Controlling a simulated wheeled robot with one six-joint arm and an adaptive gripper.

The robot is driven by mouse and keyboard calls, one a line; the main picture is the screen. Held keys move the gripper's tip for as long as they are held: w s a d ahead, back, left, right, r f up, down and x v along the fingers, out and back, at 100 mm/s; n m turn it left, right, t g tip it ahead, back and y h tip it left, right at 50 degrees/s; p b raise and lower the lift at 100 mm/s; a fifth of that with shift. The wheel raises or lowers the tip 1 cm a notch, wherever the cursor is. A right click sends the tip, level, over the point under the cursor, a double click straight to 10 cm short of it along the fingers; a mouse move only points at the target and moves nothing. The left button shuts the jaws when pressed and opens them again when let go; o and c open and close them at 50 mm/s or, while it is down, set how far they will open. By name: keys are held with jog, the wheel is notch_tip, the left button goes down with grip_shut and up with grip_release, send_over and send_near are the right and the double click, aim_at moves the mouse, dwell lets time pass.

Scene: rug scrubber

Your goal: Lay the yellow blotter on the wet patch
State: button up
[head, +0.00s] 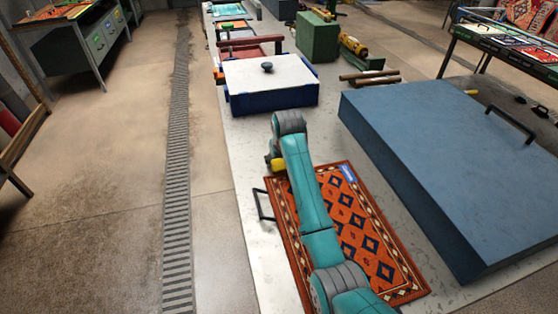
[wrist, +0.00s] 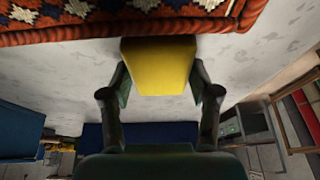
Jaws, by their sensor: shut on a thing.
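The yellow blotter (wrist: 160,62) is a block held between the two fingers of my gripper (wrist: 160,85) in the wrist view. In the head view a bit of the yellow blotter (head: 276,165) shows beside the end of my teal arm, near the upper left corner of the rug. The fingers themselves are hidden there.
A white-topped blue box (head: 268,72) with a knob stands beyond the rug. A large blue box (head: 460,160) with a black handle stands to its right. A black handle (head: 262,206) juts by the rug's left edge.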

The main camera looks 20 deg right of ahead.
jog(key=shift+f, duration=0.15)
jog(key=o, duration=1.1)
